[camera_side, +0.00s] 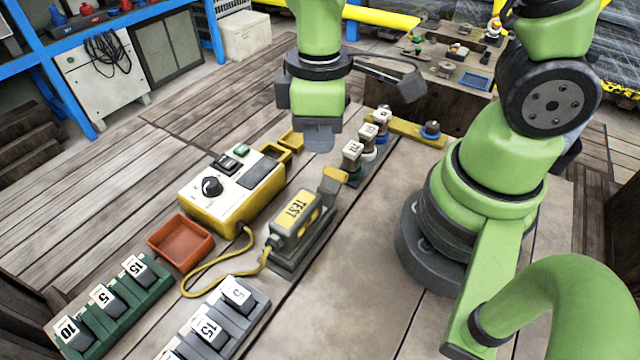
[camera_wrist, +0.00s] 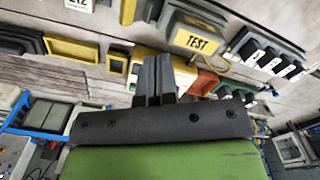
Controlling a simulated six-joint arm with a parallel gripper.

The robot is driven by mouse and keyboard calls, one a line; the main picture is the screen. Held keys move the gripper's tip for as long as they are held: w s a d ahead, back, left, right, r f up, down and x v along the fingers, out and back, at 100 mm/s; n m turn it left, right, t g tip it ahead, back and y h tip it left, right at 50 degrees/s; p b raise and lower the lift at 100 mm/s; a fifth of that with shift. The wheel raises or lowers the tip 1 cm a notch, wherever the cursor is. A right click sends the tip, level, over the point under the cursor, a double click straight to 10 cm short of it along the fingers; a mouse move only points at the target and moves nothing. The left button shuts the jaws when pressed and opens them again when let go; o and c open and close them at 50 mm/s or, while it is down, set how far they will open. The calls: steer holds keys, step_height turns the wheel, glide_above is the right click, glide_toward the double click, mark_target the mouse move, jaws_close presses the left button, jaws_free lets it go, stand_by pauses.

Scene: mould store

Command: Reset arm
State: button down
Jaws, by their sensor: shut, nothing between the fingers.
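My gripper (camera_side: 318,146) hangs from the green arm over the bench, above and behind the TEST unit. In the wrist view my gripper (camera_wrist: 152,62) has its two dark fingers together, with nothing held. The grey unit with a yellow TEST label (camera_side: 295,213) stands on the bench in front of it, and shows in the wrist view (camera_wrist: 198,40). The yellow and white control box (camera_side: 225,192) with a black knob stands to the left, joined to the TEST unit by a yellow cable.
Several number-tagged pieces (camera_side: 352,155) stand in a row right of my gripper. An orange tray (camera_side: 180,243), a green rack (camera_side: 112,305) and a grey rack (camera_side: 222,318) lie at the front left. The bench between the TEST unit and my base is clear.

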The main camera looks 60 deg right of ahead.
steer(key=shift+r, duration=0.1)
steer(key=s+d+r+m+t+y, duration=0.1)
steer(key=s+r+m+t, duration=0.2)
steer(key=r+m, duration=0.2)
steer(key=s+d+r+m+t+y, duration=0.1)
steer(key=s+d+r+m+t, duration=0.1)
steer(key=r, duration=1)
steer(key=s+m+t, duration=0.1)
steer(key=m+t, duration=0.1)
steer(key=m, duration=0.1)
steer(key=shift+s, duration=0.15)
